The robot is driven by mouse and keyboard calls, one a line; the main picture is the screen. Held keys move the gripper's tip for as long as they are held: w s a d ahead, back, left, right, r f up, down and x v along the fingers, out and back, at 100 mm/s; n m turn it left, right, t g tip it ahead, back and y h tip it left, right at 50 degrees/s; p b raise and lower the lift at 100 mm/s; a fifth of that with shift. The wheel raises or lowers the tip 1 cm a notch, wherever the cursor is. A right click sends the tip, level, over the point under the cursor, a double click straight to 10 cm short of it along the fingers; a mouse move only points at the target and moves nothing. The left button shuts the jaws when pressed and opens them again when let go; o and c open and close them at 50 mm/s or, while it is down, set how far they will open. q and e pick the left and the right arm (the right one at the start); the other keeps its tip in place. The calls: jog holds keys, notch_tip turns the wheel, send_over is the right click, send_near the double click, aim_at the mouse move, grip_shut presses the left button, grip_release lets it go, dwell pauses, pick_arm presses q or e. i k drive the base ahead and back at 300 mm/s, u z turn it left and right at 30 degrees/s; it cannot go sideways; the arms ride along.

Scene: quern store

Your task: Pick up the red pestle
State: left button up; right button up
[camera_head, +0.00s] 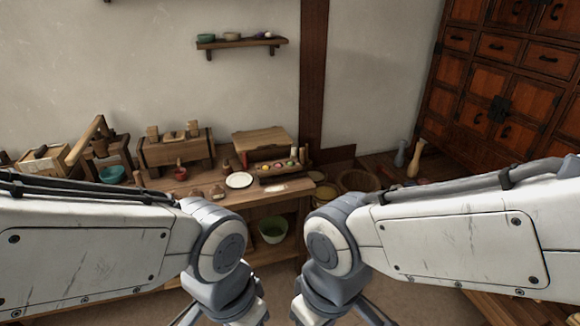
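A small dark red object (181,172) stands on the workbench (270,195) in front of a wooden box. It looks like a cup or mortar with something upright in it. I cannot tell whether it is the red pestle. My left gripper (188,314) and my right gripper (375,312) show only as grey pieces at the bottom edge, low in front of the bench. Their fingertips are cut off, so their opening and anything in them is hidden.
A white plate (239,180), a tray of coloured balls (277,168) and a teal bowl (112,174) are on the bench. A green bowl (272,230) sits below it. Pale vases (415,158) stand at right by a wooden cabinet (505,85). A shelf (240,42) is on the wall.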

aim_at(245, 166)
jog(key=z, duration=0.05)
jog(key=i, duration=2.4)
